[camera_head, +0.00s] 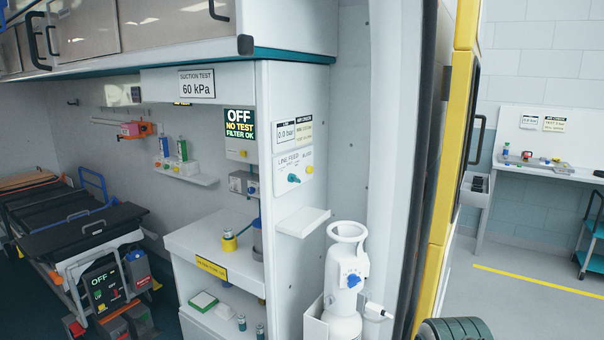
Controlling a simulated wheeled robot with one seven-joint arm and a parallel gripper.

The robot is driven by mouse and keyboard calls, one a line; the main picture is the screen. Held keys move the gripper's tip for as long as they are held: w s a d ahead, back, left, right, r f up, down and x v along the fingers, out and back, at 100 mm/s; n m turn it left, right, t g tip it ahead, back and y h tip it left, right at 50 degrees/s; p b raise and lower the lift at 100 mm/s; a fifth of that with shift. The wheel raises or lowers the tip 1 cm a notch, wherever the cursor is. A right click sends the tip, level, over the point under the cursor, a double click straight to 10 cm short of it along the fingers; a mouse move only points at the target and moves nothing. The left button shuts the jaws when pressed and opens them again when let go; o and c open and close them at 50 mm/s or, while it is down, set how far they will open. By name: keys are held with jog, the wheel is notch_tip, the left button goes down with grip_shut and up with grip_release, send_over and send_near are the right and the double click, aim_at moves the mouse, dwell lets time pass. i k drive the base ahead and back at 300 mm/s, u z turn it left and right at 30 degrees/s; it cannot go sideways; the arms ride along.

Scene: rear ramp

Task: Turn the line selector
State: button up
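A white panel labelled "LINE FEED" (293,165) is fixed on the end face of the white cabinet, left of the middle. It carries a teal knob (293,178) at its lower left and a small blue knob (309,169) at its right. The smaller lettering is too small to read, so I cannot tell which knob is the line selector or its exact setting. A small display reading about 0.0 bar (285,134) sits just above the panel. My gripper is not in view.
A small white shelf (302,222) juts out below the panel. A white cylinder (343,290) with a blue knob stands below right. A yellow-edged door frame (440,170) rises to its right. A stretcher (80,230) is at left; a bench (545,170) stands far right.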

aim_at(292, 177)
jog(key=u, duration=0.05)
jog(key=k, duration=0.55)
jog(key=u, duration=0.65)
jog(key=i, duration=1.25)
jog(key=z, duration=0.5)
